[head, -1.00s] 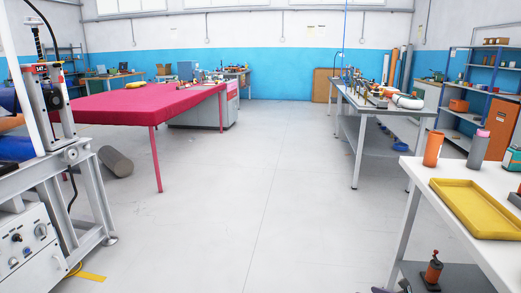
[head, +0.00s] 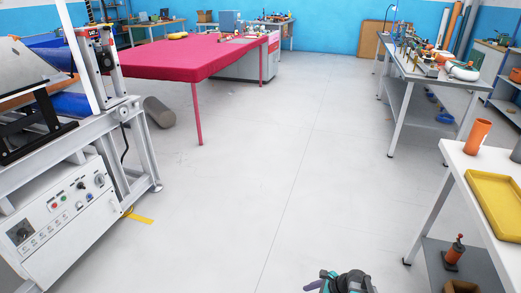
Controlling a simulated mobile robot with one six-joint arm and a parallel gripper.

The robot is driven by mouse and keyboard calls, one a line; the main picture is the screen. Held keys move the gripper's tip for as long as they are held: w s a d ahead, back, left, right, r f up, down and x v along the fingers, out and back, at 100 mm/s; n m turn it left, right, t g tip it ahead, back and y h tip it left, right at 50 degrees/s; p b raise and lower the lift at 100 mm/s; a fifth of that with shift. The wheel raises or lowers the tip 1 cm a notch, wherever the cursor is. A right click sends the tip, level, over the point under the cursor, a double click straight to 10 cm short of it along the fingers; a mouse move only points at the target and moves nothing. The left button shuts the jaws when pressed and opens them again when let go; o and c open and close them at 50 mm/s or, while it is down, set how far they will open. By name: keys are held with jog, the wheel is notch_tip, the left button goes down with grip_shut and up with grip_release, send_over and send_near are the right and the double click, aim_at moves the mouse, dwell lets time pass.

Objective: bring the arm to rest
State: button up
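A dark and teal piece that looks like part of my arm (head: 345,282) shows at the bottom edge of the head view, right of centre. The rest of the arm is cut off by the frame. No gripper fingers can be made out, so I cannot see whether they hold anything. Nothing is seen touching the visible part, and open grey floor lies beyond it.
A white bench (head: 457,160) with a yellow tray (head: 497,205) and an orange cylinder (head: 478,136) stands close on the right. A grey roller machine (head: 70,222) stands on the left. A pink-covered table (head: 190,58) is farther back. The middle floor is clear.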

jog(key=s+a+n+g+h+p, duration=0.1)
jog(key=s+a+n+g+p, duration=0.3)
jog(key=s, duration=0.4)
jog(key=s+a+n+g+h+p, duration=0.1)
jog(key=s+a+n+p, duration=0.1)
jog(key=s+a+n, duration=0.35)
jog(key=s+d+n+g+h, duration=0.3)
jog(key=s+d+n+h, duration=0.2)
jog(key=s+d+n, duration=0.3)
jog(key=shift+s+d+n+p, duration=0.4)
jog(key=shift+s+n, duration=1.25)
jog(key=shift+n, duration=1.2)
jog(key=shift+f, duration=0.1)
